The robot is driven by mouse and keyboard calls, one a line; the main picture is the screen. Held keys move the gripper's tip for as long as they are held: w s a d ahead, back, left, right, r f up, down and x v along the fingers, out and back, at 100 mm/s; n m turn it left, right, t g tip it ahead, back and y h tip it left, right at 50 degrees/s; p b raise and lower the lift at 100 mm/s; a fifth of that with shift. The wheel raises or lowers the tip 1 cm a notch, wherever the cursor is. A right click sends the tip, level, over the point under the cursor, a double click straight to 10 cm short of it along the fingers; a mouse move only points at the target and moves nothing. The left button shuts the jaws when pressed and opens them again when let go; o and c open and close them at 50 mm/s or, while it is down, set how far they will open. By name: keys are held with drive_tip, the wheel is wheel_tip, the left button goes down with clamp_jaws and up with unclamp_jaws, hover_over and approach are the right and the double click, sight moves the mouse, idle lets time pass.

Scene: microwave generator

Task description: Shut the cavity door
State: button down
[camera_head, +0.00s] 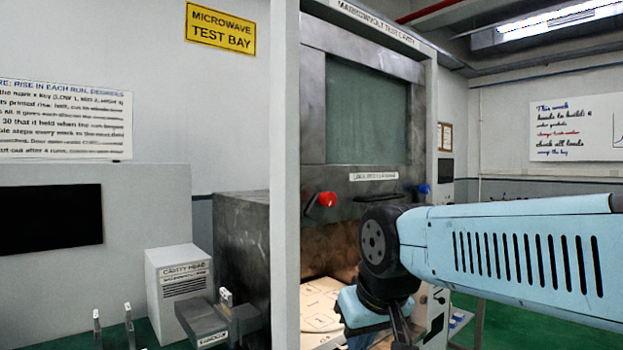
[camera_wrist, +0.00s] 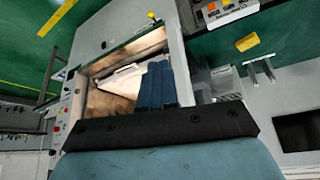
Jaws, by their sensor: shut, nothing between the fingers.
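The cavity door (camera_head: 367,115) is a grey metal panel with a green-tinted window, and it stands raised above the opening. A red knob (camera_head: 326,199) and a blue knob (camera_head: 424,189) stick out near its lower edge. Below it the cavity (camera_head: 330,245) is open, with brownish walls and a pale floor. The cavity opening (camera_wrist: 112,100) also shows in the wrist view. My gripper (camera_wrist: 160,68) is shut and empty there, its blue fingers in front of the opening. In the head view my arm hides the fingertips and the opening's right part.
A pale frame post (camera_head: 284,170) stands left of the opening. Green floor (camera_head: 520,325) is clear at the lower right.

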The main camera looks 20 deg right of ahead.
wheel_tip(320, 180, up, 37)
drive_tip(key=n+g, duration=0.2)
drive_tip(key=n, duration=0.2)
hover_over(326, 177)
drive_tip(key=s+a, duration=0.2)
drive_tip(key=s, duration=0.5)
drive_tip(key=shift+y, duration=0.3)
drive_tip(key=x, duration=0.8)
drive_tip(key=s+x, duration=0.1)
drive_tip(key=x, duration=0.3)
drive_tip(key=shift+d+f, duration=0.35)
drive_tip(key=shift+f, duration=0.7)
